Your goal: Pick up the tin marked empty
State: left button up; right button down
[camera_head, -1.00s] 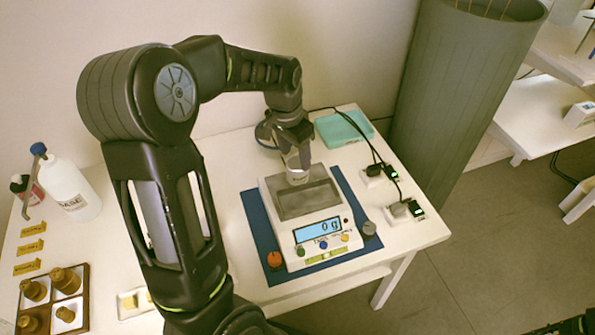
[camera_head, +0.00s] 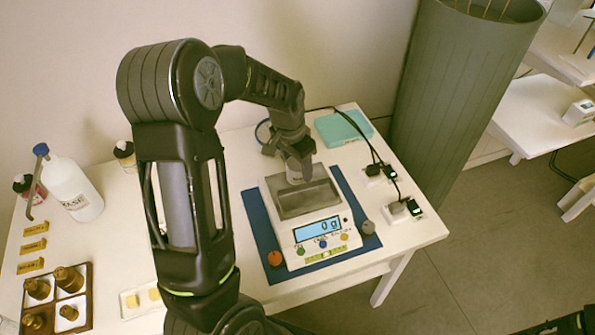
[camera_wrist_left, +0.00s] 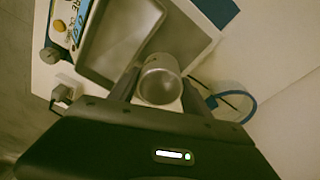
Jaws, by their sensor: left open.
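A small metal tin (camera_head: 294,176) stands at the back edge of the scale, mostly covered by my gripper in the head view. In the left wrist view the round grey tin (camera_wrist_left: 160,80) shows between the two fingers. No marking on it can be read. My left gripper (camera_head: 292,165) is open, its fingers on either side of the tin; I cannot tell whether they touch it. The white scale (camera_head: 323,232) has a grey pan and reads 0 g.
The scale stands on a blue mat (camera_head: 259,230). A teal box (camera_head: 343,128) and black cables with plugs (camera_head: 399,209) lie to the right. A tall grey bin (camera_head: 455,95) stands right of the table.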

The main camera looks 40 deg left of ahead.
pick_arm(q)
jog(key=shift+c, duration=0.2)
jog(key=c, duration=1)
jog(key=shift+o, duration=0.2)
notch_tip(320, 180, up, 10)
jog(key=b, duration=0.1)
dwell(0.4)
